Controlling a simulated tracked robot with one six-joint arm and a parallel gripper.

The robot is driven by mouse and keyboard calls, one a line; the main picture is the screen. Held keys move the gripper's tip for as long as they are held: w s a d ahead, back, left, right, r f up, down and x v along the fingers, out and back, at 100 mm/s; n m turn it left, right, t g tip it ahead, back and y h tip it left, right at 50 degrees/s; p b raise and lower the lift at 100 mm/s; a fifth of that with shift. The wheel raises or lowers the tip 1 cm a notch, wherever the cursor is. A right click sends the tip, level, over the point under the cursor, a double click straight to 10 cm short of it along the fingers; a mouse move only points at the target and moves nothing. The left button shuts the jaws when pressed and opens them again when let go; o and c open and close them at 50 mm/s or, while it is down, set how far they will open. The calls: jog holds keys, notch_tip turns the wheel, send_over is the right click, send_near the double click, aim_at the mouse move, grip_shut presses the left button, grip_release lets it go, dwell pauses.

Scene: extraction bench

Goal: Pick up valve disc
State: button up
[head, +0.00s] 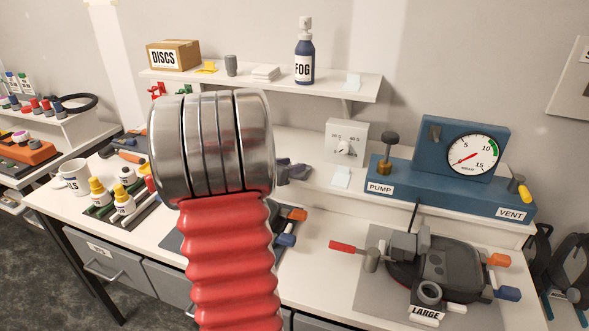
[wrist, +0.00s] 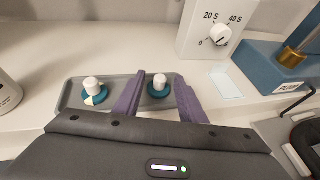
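Two valve discs, each a teal disc with a white knob, sit on a grey tray (wrist: 72,93) in the wrist view. The left valve disc (wrist: 93,88) has a pale tan mark on its front edge. The right valve disc (wrist: 159,84) appears between the two purple fingers of my gripper (wrist: 160,76). The fingers are spread, with gaps on both sides of its knob; I cannot tell their height over the tray. In the head view my gripper's fingers (head: 292,170) show just right of my arm, which hides the discs and tray.
A timer dial (head: 347,142) and a pale blue note (head: 341,177) are close to the right of my gripper. The blue pump unit (head: 445,190) stands farther right. A wall shelf (head: 330,88) with a FOG bottle (head: 304,58) hangs above. A mug (head: 75,176) is at left.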

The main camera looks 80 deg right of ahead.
dwell(0.5)
grip_shut()
